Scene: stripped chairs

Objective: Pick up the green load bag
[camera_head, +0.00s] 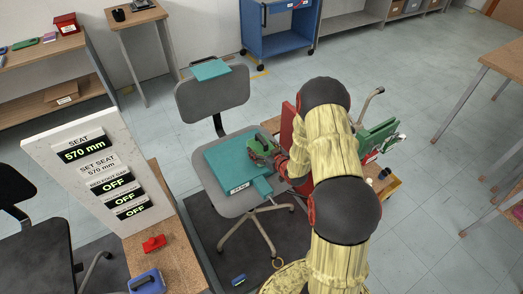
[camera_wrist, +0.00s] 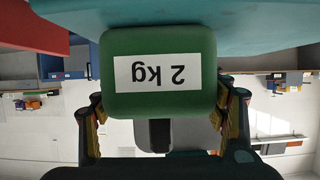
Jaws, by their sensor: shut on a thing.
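The green load bag (camera_wrist: 160,106) fills the middle of the wrist view, its white "2 kg" label upside down. The fingers of my gripper (camera_wrist: 164,118) press on its left and right sides, so the gripper is shut on it. In the head view my gripper (camera_head: 268,152) is over the teal pad (camera_head: 222,162) on the grey chair's seat, with a small green part of the bag (camera_head: 256,146) visible. My arm hides much of the area to the right. I cannot tell whether the bag touches the pad.
A white panel (camera_head: 95,170) with "SEAT 570 mm" stands left of the chair (camera_head: 212,95). A green item (camera_head: 377,138) shows right of my arm. A blue cart (camera_head: 278,25) stands behind.

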